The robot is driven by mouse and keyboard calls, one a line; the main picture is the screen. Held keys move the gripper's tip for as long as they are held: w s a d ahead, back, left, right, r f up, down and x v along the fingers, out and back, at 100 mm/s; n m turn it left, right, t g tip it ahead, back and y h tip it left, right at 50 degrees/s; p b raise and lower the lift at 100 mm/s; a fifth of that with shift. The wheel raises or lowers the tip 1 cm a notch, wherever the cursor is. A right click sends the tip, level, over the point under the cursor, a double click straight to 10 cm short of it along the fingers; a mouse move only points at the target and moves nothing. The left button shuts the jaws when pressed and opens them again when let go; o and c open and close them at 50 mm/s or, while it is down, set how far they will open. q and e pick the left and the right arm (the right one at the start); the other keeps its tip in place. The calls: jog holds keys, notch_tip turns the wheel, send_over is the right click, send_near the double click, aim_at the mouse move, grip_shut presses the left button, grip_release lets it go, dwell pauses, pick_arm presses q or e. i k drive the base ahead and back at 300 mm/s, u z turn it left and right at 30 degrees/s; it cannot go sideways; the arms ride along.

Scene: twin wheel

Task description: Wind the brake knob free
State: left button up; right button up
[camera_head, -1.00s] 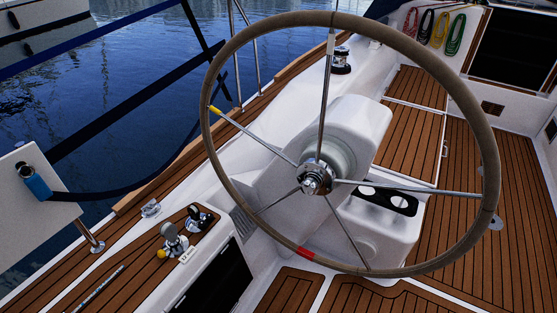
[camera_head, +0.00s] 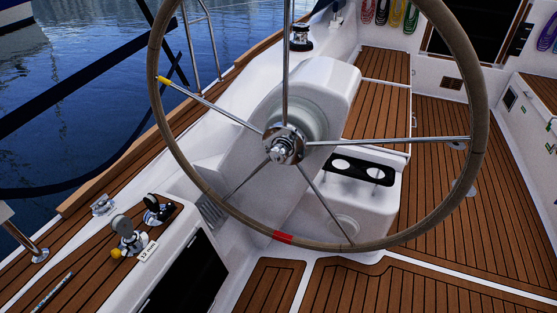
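A large steering wheel (camera_head: 477,140) with a tan rim and several metal spokes stands in the middle of the head view. Its rim has a yellow mark at the upper left and a red mark at the bottom. A shiny metal hub (camera_head: 284,143) with a small knob-like centre sits where the spokes meet. I cannot tell for certain which part is the brake knob. A white pedestal (camera_head: 325,85) stands behind the wheel. Neither of my grippers is in view, and nothing touches the wheel.
A black two-hole holder (camera_head: 358,169) sits behind the wheel. A winch (camera_head: 301,38) stands at the back. The teak floor (camera_head: 470,240) at right is clear. Water lies beyond the left edge.

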aim_at(278, 153)
jog(key=u, duration=0.15)
jog(key=k, duration=0.9)
jog(key=z, duration=1)
jog(key=i, duration=1)
jog(key=u, duration=0.25)
